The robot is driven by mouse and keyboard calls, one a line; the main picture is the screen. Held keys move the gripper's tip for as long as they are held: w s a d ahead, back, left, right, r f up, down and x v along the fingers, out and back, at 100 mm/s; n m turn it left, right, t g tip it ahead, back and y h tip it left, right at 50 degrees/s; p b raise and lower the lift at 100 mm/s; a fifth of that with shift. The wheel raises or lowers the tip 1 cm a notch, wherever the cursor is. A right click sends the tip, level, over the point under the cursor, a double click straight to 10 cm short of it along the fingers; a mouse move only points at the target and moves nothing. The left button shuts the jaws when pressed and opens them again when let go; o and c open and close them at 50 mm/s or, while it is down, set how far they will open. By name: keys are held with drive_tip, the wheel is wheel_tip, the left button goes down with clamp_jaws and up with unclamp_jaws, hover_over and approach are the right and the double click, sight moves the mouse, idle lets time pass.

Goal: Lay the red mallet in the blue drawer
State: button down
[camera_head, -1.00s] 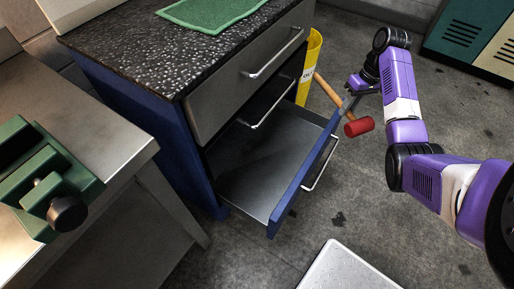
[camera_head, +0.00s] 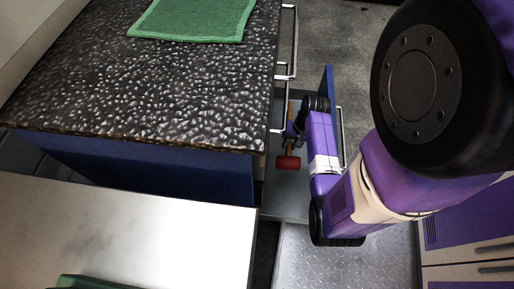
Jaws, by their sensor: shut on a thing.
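The red mallet (camera_head: 288,162) has a red head and a wooden handle. My gripper (camera_head: 290,135) is shut on it, and the purple wrist hides part of the hold. The blue drawer (camera_head: 287,200) is pulled out from the cabinet's right side, with a grey inside and a blue front. The mallet shows over the drawer's inside, between the cabinet and the drawer front, with its head toward the bottom of the picture. I cannot tell whether it touches the drawer floor.
The cabinet's dark speckled top (camera_head: 160,85) carries a green mat (camera_head: 195,18) and overhangs the drawer's left side. Upper drawer handles (camera_head: 294,40) jut out close to the arm. A metal bench (camera_head: 120,235) is at lower left. A patterned metal plate (camera_head: 350,265) lies below the drawer.

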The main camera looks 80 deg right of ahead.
drive_tip(key=x, duration=0.2)
drive_tip(key=b+x, duration=0.1)
drive_tip(key=x, duration=0.1)
drive_tip(key=s+a+b+x, duration=0.1)
drive_tip(key=x, duration=0.1)
drive_tip(key=shift+f, duration=0.25)
drive_tip(key=shift+s+b+x, duration=0.2)
drive_tip(key=shift+b+x, duration=0.25)
drive_tip(key=shift+x, duration=0.6)
drive_tip(key=shift+s+b+x, duration=0.25)
drive_tip(key=shift+b+x, duration=0.2)
drive_tip(key=shift+x, duration=0.55)
drive_tip(key=shift+f, duration=0.15)
drive_tip(key=shift+f, duration=0.15)
drive_tip(key=c, duration=1.2)
unclamp_jaws()
drive_tip(key=p+v, duration=0.4)
drive_tip(key=v, duration=0.8)
drive_tip(key=shift+a, duration=0.1)
